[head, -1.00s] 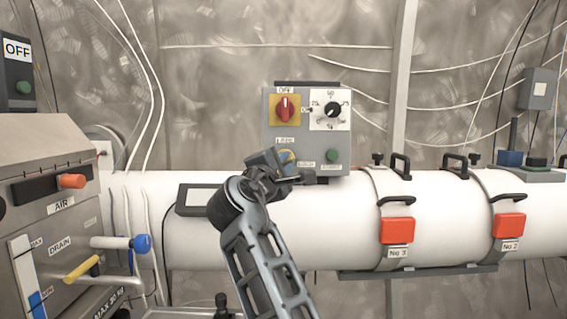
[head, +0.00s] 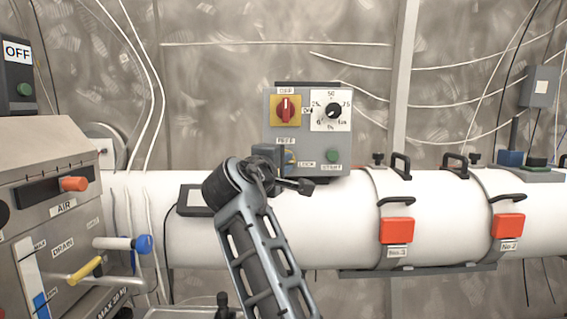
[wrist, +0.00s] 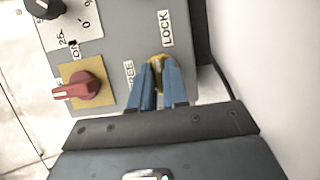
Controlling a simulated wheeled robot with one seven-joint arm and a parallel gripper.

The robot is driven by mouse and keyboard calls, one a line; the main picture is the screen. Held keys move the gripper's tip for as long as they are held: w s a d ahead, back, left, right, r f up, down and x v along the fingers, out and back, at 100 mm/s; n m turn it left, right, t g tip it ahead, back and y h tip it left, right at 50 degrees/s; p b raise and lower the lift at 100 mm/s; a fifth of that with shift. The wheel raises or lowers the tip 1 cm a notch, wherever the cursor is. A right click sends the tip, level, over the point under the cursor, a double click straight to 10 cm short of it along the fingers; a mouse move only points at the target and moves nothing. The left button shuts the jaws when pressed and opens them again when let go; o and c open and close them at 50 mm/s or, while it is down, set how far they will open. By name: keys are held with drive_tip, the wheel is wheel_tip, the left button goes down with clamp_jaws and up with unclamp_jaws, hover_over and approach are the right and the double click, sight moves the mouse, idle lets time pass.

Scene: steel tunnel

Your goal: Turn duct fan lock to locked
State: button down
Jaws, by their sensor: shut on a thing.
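In the wrist view the yellow part of the lock (wrist: 155,60) shows between the blue fingers of my gripper (wrist: 158,68). The gripper is shut on the lock. The fingers hide most of it, so I cannot tell which way it points. In the wrist view the LOCK label (wrist: 167,28) is above right of the fingertips, and the FREE label (wrist: 128,75) is left.
A red rotary switch (head: 285,109) on a yellow plate and a black dial (head: 334,110) sit above the lock. A green START button (head: 332,156) is to its right. The white duct (head: 350,210) runs beneath the box. A grey machine (head: 50,190) stands at left.

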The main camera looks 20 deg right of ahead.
drive_tip(key=c, duration=1.1)
unclamp_jaws()
drive_tip(key=shift+s, duration=0.1)
drive_tip(key=shift+b+v, duration=0.3)
drive_tip(key=shift+v, duration=3.55)
